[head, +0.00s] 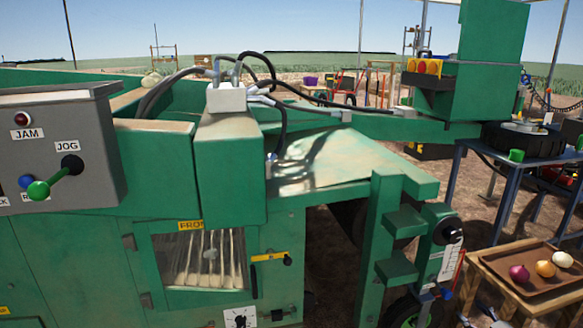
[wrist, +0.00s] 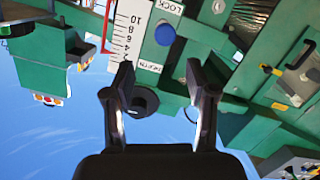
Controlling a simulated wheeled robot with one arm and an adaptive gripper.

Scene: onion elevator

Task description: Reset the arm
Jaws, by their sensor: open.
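My gripper (wrist: 158,75) shows in the wrist view with its two dark fingers apart and nothing held between them. The wrist picture is upside down, with blue sky along the bottom. Past the fingers are a white numbered scale (wrist: 137,35), a blue knob (wrist: 165,35) and a round black knob (wrist: 150,101) on a green machine. I cannot tell whether the fingers touch anything; they look clear. My arm and gripper do not show in the head view.
The green machine (head: 70,250) fills the left and middle of the head view. A grey control box (head: 90,110) with a green-tipped lever (head: 50,184) is at the left. A brown tray (head: 520,262) with several onions stands at the lower right.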

